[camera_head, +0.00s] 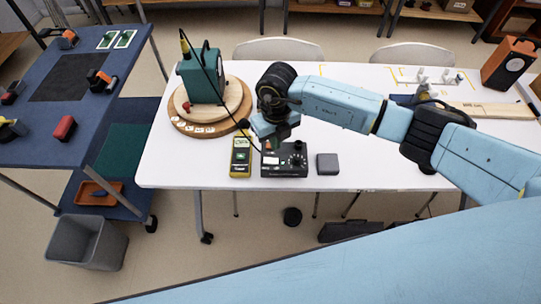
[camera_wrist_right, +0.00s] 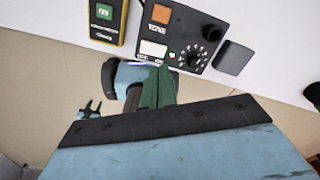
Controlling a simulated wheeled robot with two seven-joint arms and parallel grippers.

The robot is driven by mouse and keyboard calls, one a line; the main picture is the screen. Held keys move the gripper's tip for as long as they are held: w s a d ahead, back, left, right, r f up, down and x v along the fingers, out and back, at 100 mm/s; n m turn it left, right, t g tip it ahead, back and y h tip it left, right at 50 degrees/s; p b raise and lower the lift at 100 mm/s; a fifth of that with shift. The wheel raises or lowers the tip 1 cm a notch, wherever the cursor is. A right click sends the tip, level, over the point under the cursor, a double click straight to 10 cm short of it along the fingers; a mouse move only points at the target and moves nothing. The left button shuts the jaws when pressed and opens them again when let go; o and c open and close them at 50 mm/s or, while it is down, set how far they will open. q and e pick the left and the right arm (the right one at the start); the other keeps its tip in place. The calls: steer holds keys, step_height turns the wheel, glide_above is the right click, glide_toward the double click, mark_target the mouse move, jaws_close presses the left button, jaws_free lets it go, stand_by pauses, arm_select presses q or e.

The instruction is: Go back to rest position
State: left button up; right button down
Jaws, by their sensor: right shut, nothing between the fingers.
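My right gripper (camera_head: 270,143) reaches in from the right of the head view, over the white table by the back left of a black control box (camera_head: 285,171). In the right wrist view, its green fingers (camera_wrist_right: 157,82) are together with nothing between them, in front of the control box (camera_wrist_right: 185,35). The box has a large dial, an orange square and a small green light.
A yellow meter (camera_head: 241,170) lies left of the box and a grey block (camera_head: 327,164) right of it. An orange-faced speaker (camera_head: 507,64) stands far right. A blue cart (camera_head: 50,150) is left.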

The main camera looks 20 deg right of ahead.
steer(key=shift+r, duration=0.2)
stand_by(0.4)
